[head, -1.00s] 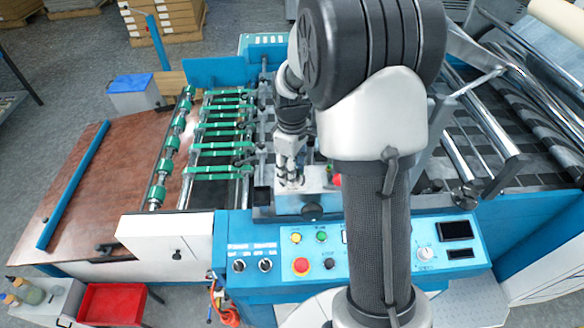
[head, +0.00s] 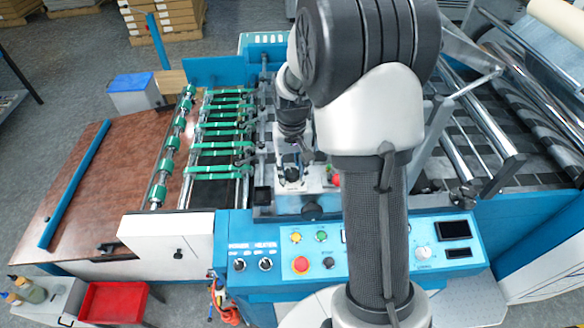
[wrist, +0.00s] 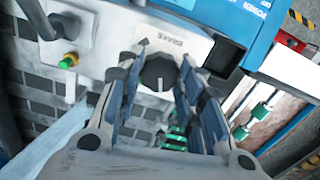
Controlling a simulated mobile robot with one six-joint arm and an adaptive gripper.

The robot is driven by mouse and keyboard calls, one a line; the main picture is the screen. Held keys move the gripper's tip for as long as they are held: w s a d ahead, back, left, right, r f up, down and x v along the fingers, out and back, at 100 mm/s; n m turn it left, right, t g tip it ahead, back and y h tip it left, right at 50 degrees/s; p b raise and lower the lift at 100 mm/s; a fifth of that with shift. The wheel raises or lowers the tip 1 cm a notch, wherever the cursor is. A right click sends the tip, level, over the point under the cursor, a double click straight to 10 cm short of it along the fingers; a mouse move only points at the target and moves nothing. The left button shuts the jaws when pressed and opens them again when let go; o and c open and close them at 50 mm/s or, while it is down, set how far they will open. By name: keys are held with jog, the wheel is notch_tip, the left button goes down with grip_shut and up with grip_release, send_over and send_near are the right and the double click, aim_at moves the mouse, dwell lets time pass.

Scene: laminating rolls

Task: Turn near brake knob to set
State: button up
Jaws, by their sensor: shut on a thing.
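The near brake knob (wrist: 158,72) is a dark round knob with a pale pointer mark, on a light panel with a small label above it. In the wrist view my gripper (wrist: 164,58) has one finger on each side of the knob and is shut on it. In the head view my gripper (head: 292,176) points down at the top of a light grey box on the machine. The knob is hidden there by the gripper.
A blue control panel (head: 365,255) with buttons and switches lies in front of the box. A black round knob (head: 312,211) sticks out of the box's front. Green-banded rollers (head: 215,135) lie left; steel rollers (head: 490,120) lie right. A green button (wrist: 67,61) sits near the knob.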

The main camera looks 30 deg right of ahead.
aim_at(292, 173)
jog(key=m, duration=0.4)
jog(key=shift+m, duration=0.4)
dwell(0.4)
jog(key=o, duration=1.1)
jog(key=shift+c, duration=0.2)
jog(key=shift+r, duration=0.15)
notch_tip(292, 173, up, 12)
